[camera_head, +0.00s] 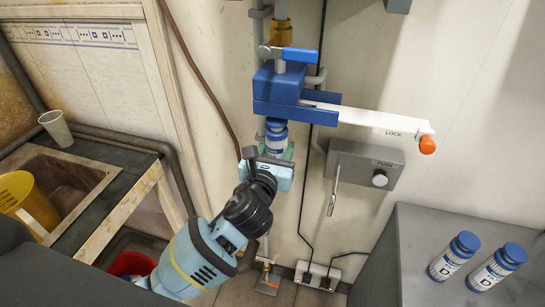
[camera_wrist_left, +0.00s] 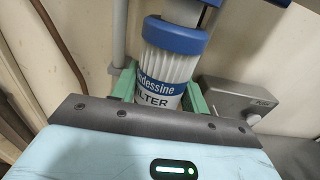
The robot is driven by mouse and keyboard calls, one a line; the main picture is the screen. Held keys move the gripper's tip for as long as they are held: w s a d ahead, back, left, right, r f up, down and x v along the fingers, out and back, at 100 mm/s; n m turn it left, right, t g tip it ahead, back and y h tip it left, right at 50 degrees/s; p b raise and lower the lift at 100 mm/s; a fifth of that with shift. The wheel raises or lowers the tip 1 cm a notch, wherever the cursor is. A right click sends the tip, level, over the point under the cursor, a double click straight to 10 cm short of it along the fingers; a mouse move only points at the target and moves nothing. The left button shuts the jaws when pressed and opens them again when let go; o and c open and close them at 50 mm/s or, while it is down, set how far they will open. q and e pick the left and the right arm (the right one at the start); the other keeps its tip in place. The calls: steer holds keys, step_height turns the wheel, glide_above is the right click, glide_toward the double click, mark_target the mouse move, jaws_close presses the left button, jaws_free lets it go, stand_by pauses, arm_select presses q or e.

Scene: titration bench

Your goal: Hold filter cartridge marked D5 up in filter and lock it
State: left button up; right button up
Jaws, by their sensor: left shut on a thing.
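A filter cartridge (camera_head: 276,133) with a blue cap and white ribbed body is upright directly under the blue filter housing (camera_head: 275,88). I cannot tell whether its top is fully seated. My left gripper (camera_head: 278,153) is shut on the cartridge from below and in front. In the left wrist view its green fingers (camera_wrist_left: 160,97) flank the cartridge (camera_wrist_left: 168,66), whose label reads "...ndessine FILTER"; no D5 mark shows. The white lever (camera_head: 365,116), marked LOCK, sticks out to the right of the housing and ends in an orange knob (camera_head: 427,145). My right gripper is not in view.
A grey box marked PUSH (camera_head: 365,168) is on the wall below the lever. Two more cartridges (camera_head: 454,255) (camera_head: 497,267) stand on a grey cabinet (camera_head: 425,228) at lower right. A sink counter with a yellow jug (camera_head: 27,197) is at left. Space around the lever's knob is clear.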

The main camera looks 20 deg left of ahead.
arm_select(q)
steer(key=shift+w+r, duration=0.2)
steer(key=shift+w, duration=0.75)
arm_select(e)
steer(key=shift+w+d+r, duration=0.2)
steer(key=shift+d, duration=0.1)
arm_select(q)
steer(key=shift+r, duration=0.1)
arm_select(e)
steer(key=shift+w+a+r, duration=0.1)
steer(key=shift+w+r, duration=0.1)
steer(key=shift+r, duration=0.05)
arm_select(q)
steer(key=shift+r, duration=1.85)
stand_by(1.3)
stand_by(0.6)
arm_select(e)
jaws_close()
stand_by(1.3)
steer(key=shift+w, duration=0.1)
